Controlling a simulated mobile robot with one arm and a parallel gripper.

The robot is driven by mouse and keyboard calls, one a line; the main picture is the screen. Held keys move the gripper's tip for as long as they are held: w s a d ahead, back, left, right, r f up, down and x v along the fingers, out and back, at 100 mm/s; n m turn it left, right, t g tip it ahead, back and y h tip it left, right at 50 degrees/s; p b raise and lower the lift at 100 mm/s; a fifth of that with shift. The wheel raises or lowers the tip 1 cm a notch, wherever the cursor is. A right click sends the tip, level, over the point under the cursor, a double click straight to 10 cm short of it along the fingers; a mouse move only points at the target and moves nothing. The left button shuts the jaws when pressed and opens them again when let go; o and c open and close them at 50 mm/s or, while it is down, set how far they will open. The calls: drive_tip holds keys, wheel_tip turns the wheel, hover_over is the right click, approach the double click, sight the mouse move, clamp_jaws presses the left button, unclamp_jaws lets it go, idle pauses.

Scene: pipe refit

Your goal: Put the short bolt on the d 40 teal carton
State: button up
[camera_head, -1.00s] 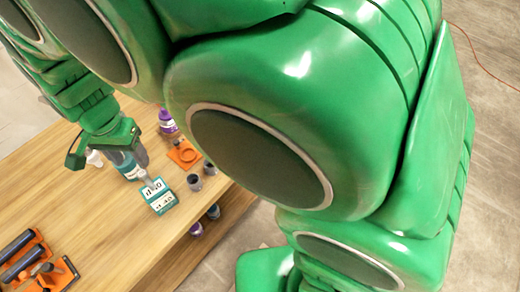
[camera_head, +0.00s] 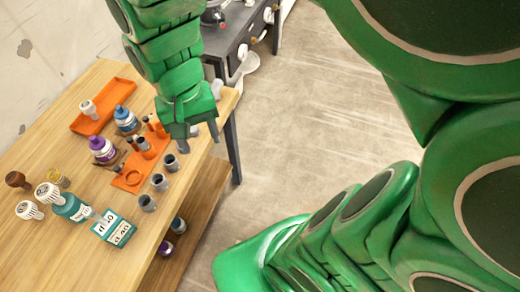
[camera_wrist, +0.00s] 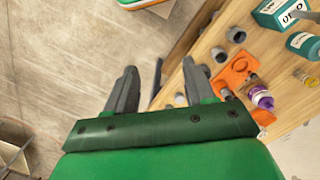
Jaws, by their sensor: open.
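The teal carton (camera_head: 114,232), marked d 40, sits near the table's front edge. A small grey piece (camera_head: 100,216), apparently the short bolt, lies on the carton's upper left part; its exact seat is hard to tell. In the wrist view the carton (camera_wrist: 270,15) is at the top right, with the grey piece (camera_wrist: 301,14) at its edge. My gripper (camera_head: 199,142) is open and empty, up and right of the carton in the head view. In the wrist view its two fingers (camera_wrist: 160,70) stand apart with nothing between.
A teal-labelled bottle (camera_head: 72,207) stands just left of the carton. Several grey cups (camera_head: 159,182) line the table edge between carton and gripper. An orange holder (camera_head: 132,174), a purple bottle (camera_head: 102,149) and an orange tray (camera_head: 103,107) are farther back. Floor (camera_head: 290,130) is clear right of the table.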

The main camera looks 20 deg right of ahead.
drive_tip(key=s+d, duration=1)
drive_tip(key=shift+s+d+n+g, duration=0.2)
drive_tip(key=shift+s+n+g, duration=0.1)
drive_tip(key=shift+n, duration=0.1)
